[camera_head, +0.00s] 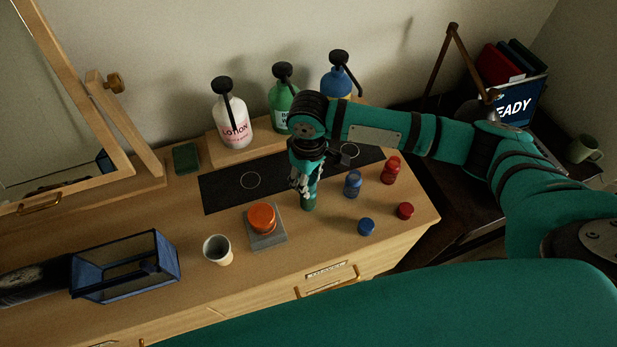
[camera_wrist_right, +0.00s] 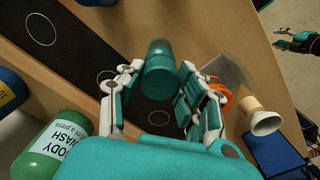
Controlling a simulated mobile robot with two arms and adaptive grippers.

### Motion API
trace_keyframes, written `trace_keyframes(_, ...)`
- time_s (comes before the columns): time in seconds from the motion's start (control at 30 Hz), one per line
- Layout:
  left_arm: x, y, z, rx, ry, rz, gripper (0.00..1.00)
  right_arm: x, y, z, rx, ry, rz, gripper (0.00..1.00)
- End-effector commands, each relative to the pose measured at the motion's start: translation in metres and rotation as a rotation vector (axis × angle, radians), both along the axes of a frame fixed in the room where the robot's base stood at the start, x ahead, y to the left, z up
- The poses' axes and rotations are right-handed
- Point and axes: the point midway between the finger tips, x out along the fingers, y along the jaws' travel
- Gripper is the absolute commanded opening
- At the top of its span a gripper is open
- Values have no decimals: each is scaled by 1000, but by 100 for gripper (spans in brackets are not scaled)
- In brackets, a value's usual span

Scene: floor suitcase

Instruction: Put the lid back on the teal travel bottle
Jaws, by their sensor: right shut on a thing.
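My right gripper (camera_head: 308,192) is over the front edge of the dark mat. Its fingers are shut on the teal travel bottle (camera_wrist_right: 160,72), which shows between them in the right wrist view. In the head view only a short teal part (camera_head: 308,204) shows below the fingers. The fingers hide the rest, so I cannot tell whether it touches the dresser top. I cannot make out a separate teal lid. My left gripper (camera_wrist_right: 296,41) shows small at the upper right of the wrist view, away from the bottle; its opening is unclear.
Blue (camera_head: 353,185) and red (camera_head: 391,171) bottles stand right of the gripper, with low blue (camera_head: 366,227) and red (camera_head: 405,211) pieces in front. Left are an orange piece on a grey block (camera_head: 267,241), a cup (camera_head: 218,251) and a blue-framed case (camera_head: 126,266). Pump bottles stand behind.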

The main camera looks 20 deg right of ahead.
Motion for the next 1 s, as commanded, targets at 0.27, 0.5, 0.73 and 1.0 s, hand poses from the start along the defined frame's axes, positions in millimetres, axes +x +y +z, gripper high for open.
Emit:
trace_keyframes(0.27,0,0,4,0,0,0,42,0,0,0,0,1,0,25)
trace_keyframes(0.5,0,0,9,0,0,0,42,0,0,-1,0,0,0,25)
trace_keyframes(0.73,0,0,9,0,0,0,42,0,0,-3,1,-1,0,25)
trace_keyframes(1.0,0,0,9,0,0,-1,42,0,0,-3,0,0,0,25)
